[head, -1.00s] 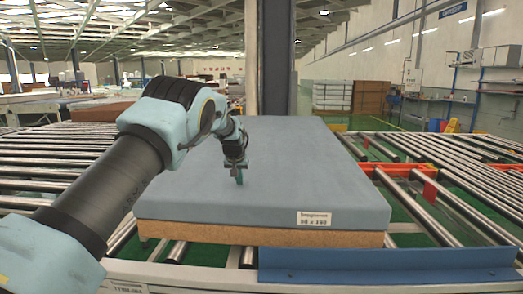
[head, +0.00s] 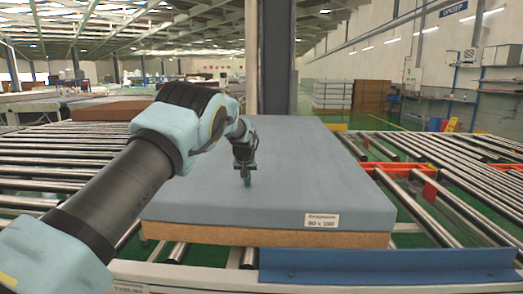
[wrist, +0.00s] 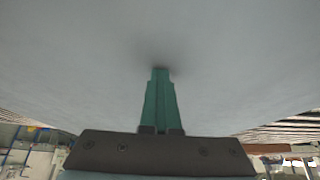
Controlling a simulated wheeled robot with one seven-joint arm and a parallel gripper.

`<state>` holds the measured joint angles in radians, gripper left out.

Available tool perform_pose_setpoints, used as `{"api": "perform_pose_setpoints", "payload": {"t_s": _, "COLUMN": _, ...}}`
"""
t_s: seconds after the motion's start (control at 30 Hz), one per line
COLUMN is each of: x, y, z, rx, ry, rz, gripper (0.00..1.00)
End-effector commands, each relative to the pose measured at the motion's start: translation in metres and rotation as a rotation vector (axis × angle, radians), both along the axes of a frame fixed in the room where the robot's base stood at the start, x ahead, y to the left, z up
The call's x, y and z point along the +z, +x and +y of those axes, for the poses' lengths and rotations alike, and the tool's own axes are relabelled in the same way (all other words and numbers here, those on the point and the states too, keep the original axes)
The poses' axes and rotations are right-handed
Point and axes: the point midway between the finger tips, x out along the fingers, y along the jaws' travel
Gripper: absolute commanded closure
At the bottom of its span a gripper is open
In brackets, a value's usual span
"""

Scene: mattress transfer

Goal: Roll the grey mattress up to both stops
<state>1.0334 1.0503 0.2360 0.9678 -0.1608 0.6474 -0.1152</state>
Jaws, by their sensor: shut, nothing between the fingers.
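The grey mattress (head: 305,175) lies flat on the rollers, with a brown lower layer and a white label near its front right corner. My gripper (head: 247,182) is shut and empty, pointing down with its fingertips at the mattress top, left of its middle. In the wrist view the green fingers (wrist: 160,95) are together, and their tips appear to touch the grey surface (wrist: 70,75). A blue bar (head: 385,265), which looks like a stop, runs along the front right. The mattress's front edge is close behind it; I cannot tell if they touch. A second stop is not clearly identifiable.
Bare rollers (head: 60,160) lie left of the mattress, and more rollers (head: 450,190) lie to the right. Orange-red parts (head: 395,170) sit among the right rollers. A dark column (head: 277,65) stands behind the mattress.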

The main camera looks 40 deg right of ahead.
Motion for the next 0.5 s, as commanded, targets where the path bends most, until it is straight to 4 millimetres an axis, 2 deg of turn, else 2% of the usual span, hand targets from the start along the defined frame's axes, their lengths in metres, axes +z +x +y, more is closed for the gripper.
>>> {"api": "perform_pose_setpoints", "payload": {"t_s": 0.03, "x": -0.005, "y": -0.008, "z": -0.006, "rx": -0.007, "ry": 0.002, "rz": 0.008, "gripper": 1.00}}
{"api": "perform_pose_setpoints", "payload": {"t_s": 0.5, "x": -0.008, "y": -0.028, "z": -0.027, "rx": -0.006, "ry": 0.004, "rz": 0.008, "gripper": 1.00}}
